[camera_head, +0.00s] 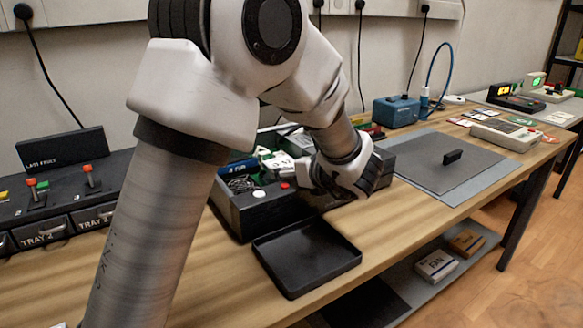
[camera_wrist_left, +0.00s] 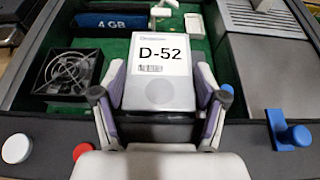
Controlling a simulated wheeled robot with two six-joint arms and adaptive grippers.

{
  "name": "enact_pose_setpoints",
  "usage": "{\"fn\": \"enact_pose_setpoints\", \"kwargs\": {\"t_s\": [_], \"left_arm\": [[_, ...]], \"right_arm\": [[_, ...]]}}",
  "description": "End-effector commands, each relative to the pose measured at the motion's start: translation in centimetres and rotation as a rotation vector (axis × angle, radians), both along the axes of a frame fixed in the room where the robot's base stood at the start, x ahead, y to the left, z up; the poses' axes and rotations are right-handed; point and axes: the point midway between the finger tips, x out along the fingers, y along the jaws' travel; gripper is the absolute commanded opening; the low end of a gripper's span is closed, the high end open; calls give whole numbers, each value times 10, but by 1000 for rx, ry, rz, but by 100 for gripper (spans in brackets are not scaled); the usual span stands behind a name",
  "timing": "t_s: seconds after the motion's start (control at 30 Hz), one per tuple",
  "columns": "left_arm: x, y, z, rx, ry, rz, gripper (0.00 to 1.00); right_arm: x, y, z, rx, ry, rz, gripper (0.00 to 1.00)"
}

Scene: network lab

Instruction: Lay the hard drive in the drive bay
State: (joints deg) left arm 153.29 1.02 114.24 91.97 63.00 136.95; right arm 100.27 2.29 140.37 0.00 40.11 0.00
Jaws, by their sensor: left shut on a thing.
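The hard drive (camera_wrist_left: 162,75) is a light grey block with a white label reading D-52, seen in the left wrist view. My left gripper (camera_wrist_left: 160,105) is shut on its sides, with a finger on each side. The drive is over the front middle of an open dark computer case (camera_wrist_left: 25,110) with a green interior. A dark surface (camera_wrist_left: 155,132) shows just below the drive's near end; I cannot tell whether this is the drive bay or whether the drive touches it. In the head view my left gripper (camera_head: 345,180) is over the case (camera_head: 238,218) and hides the drive.
Inside the case are a black fan (camera_wrist_left: 72,70), a blue 4 GB module (camera_wrist_left: 112,23) and a grey box (camera_wrist_left: 260,60) at right. A blue latch (camera_wrist_left: 290,135) stands at the front right. An empty black tray (camera_head: 306,258) lies before the case. A grey mat (camera_head: 430,180) is to the right.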

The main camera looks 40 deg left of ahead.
Motion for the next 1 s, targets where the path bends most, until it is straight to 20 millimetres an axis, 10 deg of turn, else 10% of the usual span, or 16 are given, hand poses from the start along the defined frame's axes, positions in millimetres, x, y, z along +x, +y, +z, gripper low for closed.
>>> {"fn": "enact_pose_setpoints", "kwargs": {"t_s": [0.67,0.7,0.77,1.0], "left_arm": [[-3,-1,-14,-21,15,7,29],[-3,-1,-14,-21,15,7,76],[-3,-1,-14,-21,15,7,97],[-4,-1,-15,-21,16,7,86]], "right_arm": [[0,0,-9,0,0,0,40],[0,0,-9,0,0,0,40],[0,0,-9,0,0,0,40],[0,0,-9,0,0,0,40]]}}
